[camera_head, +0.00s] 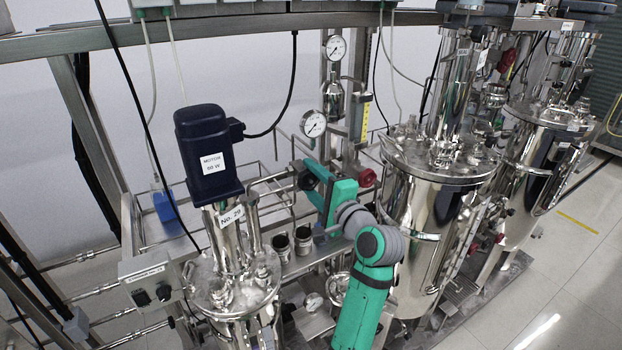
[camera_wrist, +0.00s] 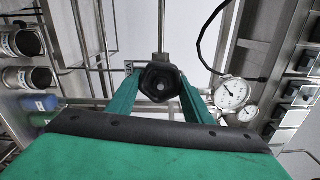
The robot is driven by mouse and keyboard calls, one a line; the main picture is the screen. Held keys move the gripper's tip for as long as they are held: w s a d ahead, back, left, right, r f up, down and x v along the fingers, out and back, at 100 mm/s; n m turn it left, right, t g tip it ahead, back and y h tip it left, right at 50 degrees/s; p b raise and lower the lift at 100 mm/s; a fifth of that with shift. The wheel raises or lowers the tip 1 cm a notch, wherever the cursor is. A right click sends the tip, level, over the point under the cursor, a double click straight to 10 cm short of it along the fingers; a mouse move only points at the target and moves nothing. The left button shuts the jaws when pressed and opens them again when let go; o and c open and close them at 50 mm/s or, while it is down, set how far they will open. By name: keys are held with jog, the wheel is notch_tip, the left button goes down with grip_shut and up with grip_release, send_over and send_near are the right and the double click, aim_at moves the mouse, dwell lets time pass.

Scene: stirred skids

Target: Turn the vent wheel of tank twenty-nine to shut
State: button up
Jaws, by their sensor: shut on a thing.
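Tank twenty-nine (camera_head: 237,300) is the steel vessel at the left in the head view, with a "No. 29" label (camera_head: 232,216) below a dark blue motor. My green gripper (camera_head: 308,178) reaches up behind and right of it, among the pipes. In the wrist view a black, lobed vent wheel (camera_wrist: 160,84) sits between the two green fingers of my gripper (camera_wrist: 160,90), which are shut on it. A thin rod rises behind the wheel. A partly hidden tag starting "VE" (camera_wrist: 129,68) is beside it. The wheel's turn position cannot be told.
A red hand wheel (camera_head: 367,177) is just right of my gripper. Pressure gauges (camera_head: 313,123) stand above it. Two dark-topped jars (camera_head: 303,240) stand left of my arm. Larger steel tanks (camera_head: 435,215) stand to the right. Pipes and rails crowd the gripper.

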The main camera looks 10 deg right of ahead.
jog(key=m, duration=0.3)
jog(key=shift+f+m, duration=0.15)
jog(key=shift+m, duration=0.25)
jog(key=m, duration=0.4)
jog(key=shift+a+f+m, duration=0.15)
jog(key=shift+m, duration=0.15)
jog(key=m, duration=0.4)
jog(key=shift+a, duration=0.1)
jog(key=shift+s+f+m, duration=0.1)
jog(key=shift+m, duration=2.3)
jog(key=o, duration=1)
jog(key=shift+a, duration=0.1)
